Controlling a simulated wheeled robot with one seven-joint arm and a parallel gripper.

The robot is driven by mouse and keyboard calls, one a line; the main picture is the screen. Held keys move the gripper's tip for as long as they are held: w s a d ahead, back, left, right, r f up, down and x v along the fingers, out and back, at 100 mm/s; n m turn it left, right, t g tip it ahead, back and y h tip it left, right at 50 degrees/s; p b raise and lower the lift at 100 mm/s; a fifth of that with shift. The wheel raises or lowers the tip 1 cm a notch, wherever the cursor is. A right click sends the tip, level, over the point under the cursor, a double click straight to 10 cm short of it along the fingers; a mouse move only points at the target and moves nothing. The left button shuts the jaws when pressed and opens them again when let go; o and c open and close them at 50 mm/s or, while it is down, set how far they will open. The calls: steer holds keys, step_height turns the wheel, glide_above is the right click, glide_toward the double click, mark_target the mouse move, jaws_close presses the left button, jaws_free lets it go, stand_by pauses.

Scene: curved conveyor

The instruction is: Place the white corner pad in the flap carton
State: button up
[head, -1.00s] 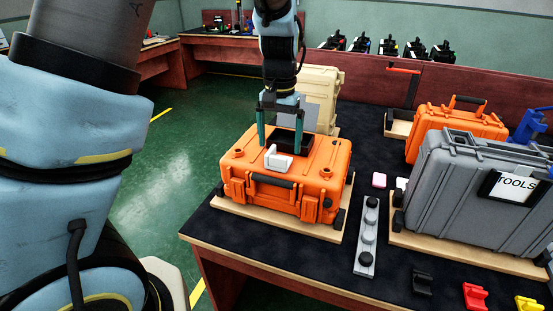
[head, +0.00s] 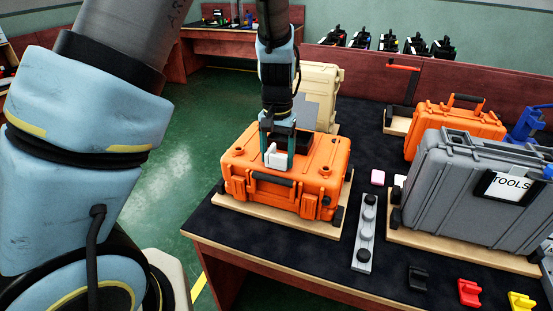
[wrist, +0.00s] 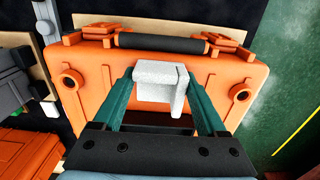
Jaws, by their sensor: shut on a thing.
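The white corner pad (head: 277,157) is a small L-shaped block at the top of the orange case (head: 318,165). My gripper (head: 277,163) points down over the case with a teal finger on each side of the pad, shut on it. In the wrist view the pad (wrist: 158,80) sits between both fingertips, close to the case's black handle (wrist: 160,43). I cannot tell whether the pad still touches the lid. I cannot make out a flap carton in these views.
A dark recess (wrist: 150,118) in the case lid lies behind the pad. To the right stand a grey TOOLS case (head: 450,190), a second orange case (head: 480,127) and a grey strip with black knobs (head: 363,245). Small coloured pieces lie near the table's front right.

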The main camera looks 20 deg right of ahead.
steer(key=c, duration=0.8)
